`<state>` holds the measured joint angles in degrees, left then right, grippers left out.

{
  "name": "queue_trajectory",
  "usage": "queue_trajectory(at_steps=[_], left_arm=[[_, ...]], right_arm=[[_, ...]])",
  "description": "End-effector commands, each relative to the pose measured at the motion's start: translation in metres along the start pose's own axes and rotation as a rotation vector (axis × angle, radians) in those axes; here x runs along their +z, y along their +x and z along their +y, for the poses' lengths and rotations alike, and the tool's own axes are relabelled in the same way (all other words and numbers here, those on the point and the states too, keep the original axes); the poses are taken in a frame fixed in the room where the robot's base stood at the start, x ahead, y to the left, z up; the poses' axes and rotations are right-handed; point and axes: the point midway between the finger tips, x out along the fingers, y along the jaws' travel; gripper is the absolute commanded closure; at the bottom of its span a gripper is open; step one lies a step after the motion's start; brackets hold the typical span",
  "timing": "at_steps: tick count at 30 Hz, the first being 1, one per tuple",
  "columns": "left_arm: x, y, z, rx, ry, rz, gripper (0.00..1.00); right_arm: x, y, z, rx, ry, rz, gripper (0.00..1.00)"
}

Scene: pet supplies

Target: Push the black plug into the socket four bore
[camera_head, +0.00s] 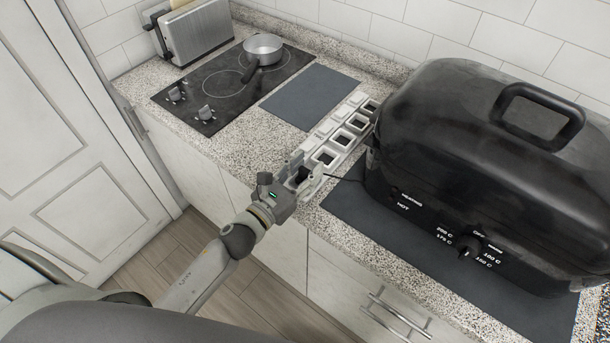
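The white socket strip (341,136) lies on the counter in a slanting row, with several dark square openings. My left gripper (304,176) is at the strip's near end, low over the counter's front edge. A small dark shape between its fingers looks like the black plug (303,177), mostly hidden by the fingers. A thin black cable (345,179) runs from there to the roaster. I cannot tell whether the plug touches the strip or sits in an opening. My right gripper is out of view.
A large black roaster (470,150) stands close to the right of the strip on a dark mat (375,222). Another dark mat (310,95), a cooktop (215,95) with a pot (262,48), and a toaster (201,32) are behind to the left. Bare speckled counter lies left of the strip.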

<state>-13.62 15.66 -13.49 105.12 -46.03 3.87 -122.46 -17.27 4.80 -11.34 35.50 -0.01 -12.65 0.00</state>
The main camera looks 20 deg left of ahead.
Motion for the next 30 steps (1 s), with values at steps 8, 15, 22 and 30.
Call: queue_trajectory(at_steps=[8, 15, 22, 30], left_arm=[[0.000, 0.000, 0.000, 0.000, 0.000, 0.000, 0.97], [0.001, 0.000, 0.000, 0.000, 0.001, -0.001, 0.97], [0.015, 0.000, 0.000, -0.003, 0.005, -0.002, 0.97], [0.059, -0.022, -0.009, -0.005, 0.004, -0.001, 0.97]], right_arm=[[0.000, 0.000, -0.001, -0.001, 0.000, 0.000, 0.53], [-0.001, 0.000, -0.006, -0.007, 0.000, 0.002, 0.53], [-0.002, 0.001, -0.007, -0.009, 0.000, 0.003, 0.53], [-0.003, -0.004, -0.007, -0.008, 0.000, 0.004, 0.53]])
